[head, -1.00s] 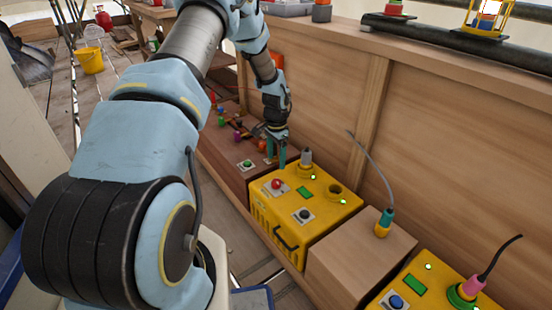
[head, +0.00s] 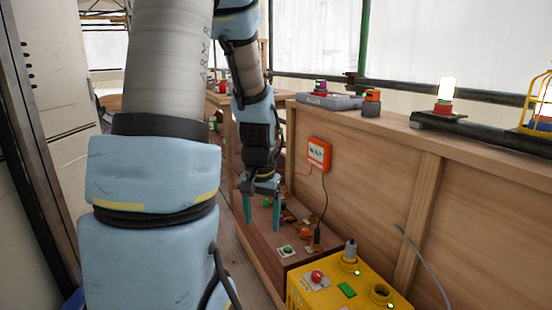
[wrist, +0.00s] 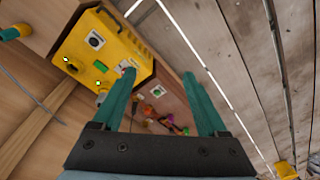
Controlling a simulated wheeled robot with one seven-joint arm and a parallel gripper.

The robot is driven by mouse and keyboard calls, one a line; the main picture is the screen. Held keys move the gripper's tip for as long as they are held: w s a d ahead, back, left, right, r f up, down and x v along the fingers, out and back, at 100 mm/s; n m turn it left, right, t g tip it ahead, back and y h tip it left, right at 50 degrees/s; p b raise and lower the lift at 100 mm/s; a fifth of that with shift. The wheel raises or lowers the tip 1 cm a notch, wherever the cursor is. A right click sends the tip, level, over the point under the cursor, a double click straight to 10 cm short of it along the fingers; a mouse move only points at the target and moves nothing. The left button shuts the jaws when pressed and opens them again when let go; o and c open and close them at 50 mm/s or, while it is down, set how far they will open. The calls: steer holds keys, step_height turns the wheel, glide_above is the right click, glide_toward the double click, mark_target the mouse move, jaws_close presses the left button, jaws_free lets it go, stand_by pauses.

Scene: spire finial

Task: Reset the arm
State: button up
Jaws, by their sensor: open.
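My gripper (head: 262,208) is open and empty, with its two teal fingers pointing down. In the head view it hangs above the brown wooden box at the near side of the panel wall, left of the yellow box (head: 335,292). In the wrist view my gripper (wrist: 160,98) shows its fingers spread apart, with nothing between them. The yellow box (wrist: 135,62) lies to the upper left there, with a black button and a green label on it.
The brown box (head: 283,262) carries a green button and several small coloured parts. An orange-red box (head: 319,153) hangs on the wooden panel (head: 370,160). A grey tray (head: 328,101) and a lit lamp (head: 446,95) stand on the ledge. Plank floor (wrist: 245,60) shows in the wrist view.

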steer(key=s+a+r+n+p, duration=0.1)
steer(key=s+a+r+n, duration=0.25)
steer(key=s, duration=0.35)
step_height(320, 180, up, 23)
steer(key=p, duration=2.3)
steer(key=shift+m, duration=0.35)
steer(key=shift+d+r, duration=0.1)
